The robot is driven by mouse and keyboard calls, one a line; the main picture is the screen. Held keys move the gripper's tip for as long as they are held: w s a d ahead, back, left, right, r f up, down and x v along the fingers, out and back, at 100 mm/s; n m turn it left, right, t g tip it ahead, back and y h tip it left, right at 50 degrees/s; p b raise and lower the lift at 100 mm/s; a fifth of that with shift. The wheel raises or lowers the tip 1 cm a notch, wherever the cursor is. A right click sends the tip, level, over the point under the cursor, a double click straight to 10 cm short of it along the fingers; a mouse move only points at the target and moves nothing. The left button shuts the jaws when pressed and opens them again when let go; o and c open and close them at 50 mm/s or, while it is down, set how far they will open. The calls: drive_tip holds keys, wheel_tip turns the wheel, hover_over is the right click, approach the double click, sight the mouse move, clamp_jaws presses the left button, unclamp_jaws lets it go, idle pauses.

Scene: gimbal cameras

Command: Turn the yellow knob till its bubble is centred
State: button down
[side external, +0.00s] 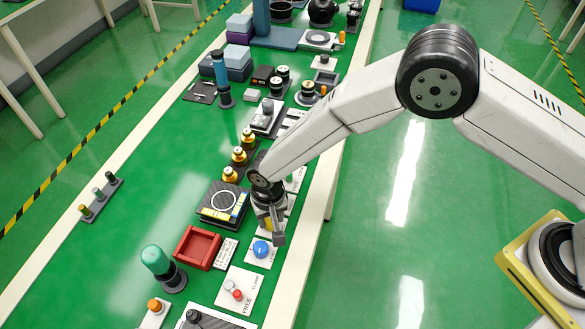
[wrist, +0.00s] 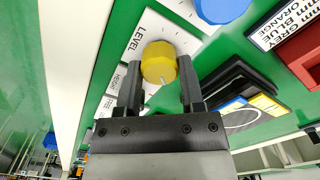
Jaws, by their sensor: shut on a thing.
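The yellow knob (wrist: 158,60) sits on a white plate marked LEVEL (wrist: 135,38) in the wrist view. My gripper (wrist: 160,82) has one finger on each side of the knob and is shut on it. In the side view my gripper (side external: 272,230) points down at the row of white plates and mostly hides the knob. A dark stacked platform (side external: 222,204) with a white ring and a blue and yellow strip lies just left of it. It also shows in the wrist view (wrist: 238,92). I cannot make out a bubble.
A blue knob (side external: 261,249) stands close to my gripper, with a red tray (side external: 198,248) to its left. Several gold-topped pieces (side external: 239,155) stand behind the platform. A teal-topped post (side external: 156,261) is at the front left.

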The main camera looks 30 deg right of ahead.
drive_tip(key=shift+c, duration=1.1)
unclamp_jaws()
drive_tip(key=shift+r, duration=0.1)
drive_tip(key=shift+r, duration=3.85)
